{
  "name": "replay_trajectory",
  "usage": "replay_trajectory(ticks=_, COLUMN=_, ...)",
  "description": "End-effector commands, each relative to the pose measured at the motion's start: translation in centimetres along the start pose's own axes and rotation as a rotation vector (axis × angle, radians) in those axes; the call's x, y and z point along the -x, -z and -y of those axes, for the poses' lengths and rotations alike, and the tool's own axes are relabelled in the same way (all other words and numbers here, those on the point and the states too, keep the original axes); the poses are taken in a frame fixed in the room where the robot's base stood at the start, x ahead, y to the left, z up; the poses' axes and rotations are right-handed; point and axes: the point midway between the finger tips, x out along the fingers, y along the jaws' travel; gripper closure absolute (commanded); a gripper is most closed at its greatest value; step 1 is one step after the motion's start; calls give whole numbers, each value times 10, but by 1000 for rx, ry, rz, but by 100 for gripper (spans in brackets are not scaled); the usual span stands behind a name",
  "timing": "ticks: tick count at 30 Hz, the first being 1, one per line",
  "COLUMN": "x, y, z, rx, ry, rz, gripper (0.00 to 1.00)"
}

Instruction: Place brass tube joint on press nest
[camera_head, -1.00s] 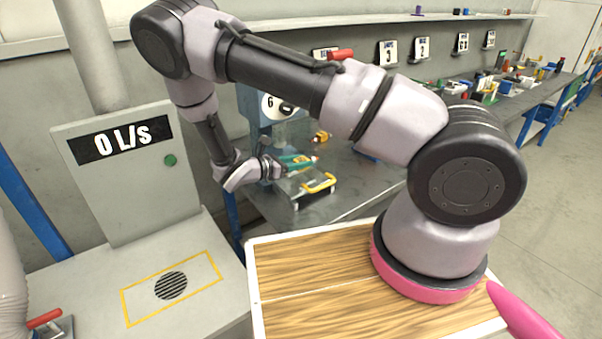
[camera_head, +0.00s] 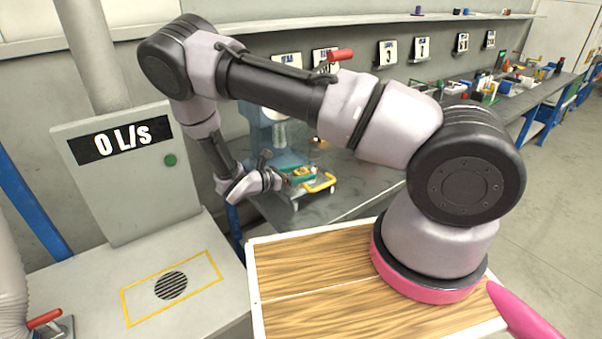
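The press (camera_head: 262,128) is a blue-grey machine on the grey bench, partly hidden behind my arm. At its front is a low grey base with a yellow handle (camera_head: 321,184). A small green block (camera_head: 299,178), probably the press nest, sits on that base. A small brass-coloured piece (camera_head: 303,171) shows at the green block; I cannot tell whether it rests in it or is held. Another small brownish-orange bit (camera_head: 318,139) shows farther back, just under my arm. My gripper (camera_head: 284,181) is beside the green block, on its left. Its fingers are too small to read.
Bare bench top (camera_head: 350,190) lies right of the press. A red-handled item (camera_head: 340,55) stands behind my arm. A grey cabinet marked "0 L/s" (camera_head: 125,175) stands left. More benches with small items run along the wall at right.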

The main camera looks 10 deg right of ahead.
Motion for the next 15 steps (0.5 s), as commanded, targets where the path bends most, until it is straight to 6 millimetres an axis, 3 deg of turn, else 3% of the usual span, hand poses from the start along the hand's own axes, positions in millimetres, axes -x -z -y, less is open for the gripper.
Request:
replay_trajectory(ticks=8, x=11, y=-4, z=-1, rx=-1, ry=-3, rz=0, gripper=28)
replay_trajectory(ticks=15, x=61, y=-3, z=-1, rx=-2, ry=-4, rz=-2, gripper=28)
